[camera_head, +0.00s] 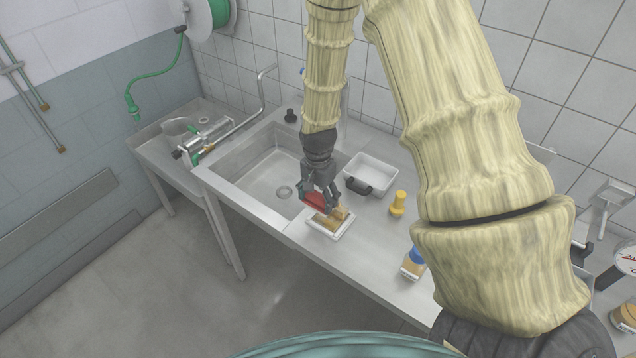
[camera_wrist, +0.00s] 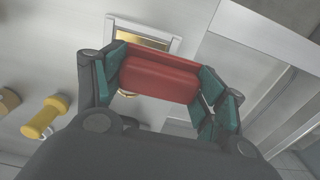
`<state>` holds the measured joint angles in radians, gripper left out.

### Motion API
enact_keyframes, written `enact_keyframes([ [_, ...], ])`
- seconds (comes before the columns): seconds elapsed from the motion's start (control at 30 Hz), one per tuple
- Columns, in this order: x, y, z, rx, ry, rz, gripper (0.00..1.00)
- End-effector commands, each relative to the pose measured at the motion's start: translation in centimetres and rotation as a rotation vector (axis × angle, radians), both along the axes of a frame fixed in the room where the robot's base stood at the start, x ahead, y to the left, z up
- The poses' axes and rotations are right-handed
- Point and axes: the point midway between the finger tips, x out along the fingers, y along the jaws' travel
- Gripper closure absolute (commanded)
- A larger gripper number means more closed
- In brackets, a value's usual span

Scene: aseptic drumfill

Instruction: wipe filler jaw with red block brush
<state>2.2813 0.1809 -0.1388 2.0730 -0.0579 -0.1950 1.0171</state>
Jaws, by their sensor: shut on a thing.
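My gripper (camera_head: 321,199) is shut on the red block brush (camera_head: 313,199), just above a small white tray (camera_head: 343,234) at the front right of the sink. In the wrist view the red block (camera_wrist: 160,76) lies crosswise between the green-padded fingers (camera_wrist: 162,84); its bristles are mostly hidden below it. I cannot tell for sure which fixture is the filler jaw; part of a metal fixture (camera_head: 607,196) shows at the far right, partly hidden by my arm.
A sink basin (camera_head: 262,178) is left of the gripper. A white tub (camera_head: 372,172) with a black-handled item, a yellow piece (camera_head: 397,204) and a blue-topped brush (camera_head: 413,263) stand to the right. A steel device (camera_head: 207,137) lies left. A dial gauge (camera_head: 627,256) is far right.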

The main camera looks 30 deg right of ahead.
Motion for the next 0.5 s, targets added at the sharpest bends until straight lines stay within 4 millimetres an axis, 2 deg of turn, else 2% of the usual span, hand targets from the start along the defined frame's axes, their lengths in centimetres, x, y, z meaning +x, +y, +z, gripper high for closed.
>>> enact_keyframes([
  [0.03, 0.0, 0.0, 0.8, -0.001, 0.0, 0.0, 0.55],
  [0.3, 0.1, 0.1, 3.3, -0.001, -0.001, 0.003, 0.55],
  [0.5, 0.1, 0.1, 3.9, -0.001, -0.001, 0.002, 0.55],
])
